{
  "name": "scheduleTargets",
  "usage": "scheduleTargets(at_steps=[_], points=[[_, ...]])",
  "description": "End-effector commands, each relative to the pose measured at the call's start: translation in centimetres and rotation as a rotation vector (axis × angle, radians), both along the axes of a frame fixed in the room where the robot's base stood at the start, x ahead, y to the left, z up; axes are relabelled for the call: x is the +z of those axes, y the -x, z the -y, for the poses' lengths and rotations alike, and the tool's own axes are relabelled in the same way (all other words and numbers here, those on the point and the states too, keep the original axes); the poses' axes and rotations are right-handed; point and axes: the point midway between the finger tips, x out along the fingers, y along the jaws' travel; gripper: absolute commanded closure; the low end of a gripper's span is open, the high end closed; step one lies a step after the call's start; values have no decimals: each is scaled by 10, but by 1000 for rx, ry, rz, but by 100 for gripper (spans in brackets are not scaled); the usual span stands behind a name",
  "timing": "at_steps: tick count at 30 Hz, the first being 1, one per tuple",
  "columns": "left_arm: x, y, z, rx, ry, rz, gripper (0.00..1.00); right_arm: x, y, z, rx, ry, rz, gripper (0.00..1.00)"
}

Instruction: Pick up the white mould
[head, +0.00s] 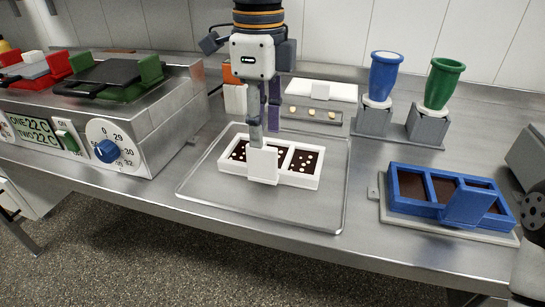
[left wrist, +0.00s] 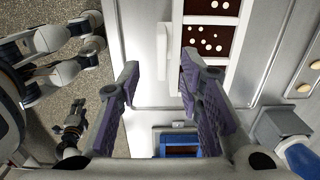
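The white mould (head: 228,168) lies on a flat metal tray. Its compartments hold dark brown filling with pale dots, and a white upright handle (head: 263,166) stands at its front. My left gripper (head: 264,128) points down above the mould, close to the handle. In the left wrist view its two purple-grey fingers (left wrist: 165,92) are spread wide. The handle (left wrist: 161,50) shows between them there, with the mould (left wrist: 229,70) beside it. No contact shows. What looks like my right gripper (left wrist: 74,125) is small and dark at the lower left of the wrist view, its fingers unclear.
The tray (head: 330,215) has bare room around the mould. A blue mould (head: 400,187) sits on a plate at right. Blue (head: 384,75) and green (head: 442,85) funnels stand behind it. A heating unit with a blue dial (head: 107,151) stands at left.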

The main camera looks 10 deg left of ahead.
Motion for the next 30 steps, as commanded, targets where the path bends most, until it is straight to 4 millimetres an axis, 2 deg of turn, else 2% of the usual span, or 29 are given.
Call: scheduleTargets(at_steps=[9,17,21,30], points=[[-52,0,-2,1,1,-1,67,3,-4,0,0,0,14,60],[-58,0,-2,1,1,2,67,3,-4,0,0,0,14,60],[-58,0,-2,1,1,1,98,3,-4,0,0,0,14,60],[-57,-1,-2,1,1,2,100,3,-4,0,0,0,14,60]])
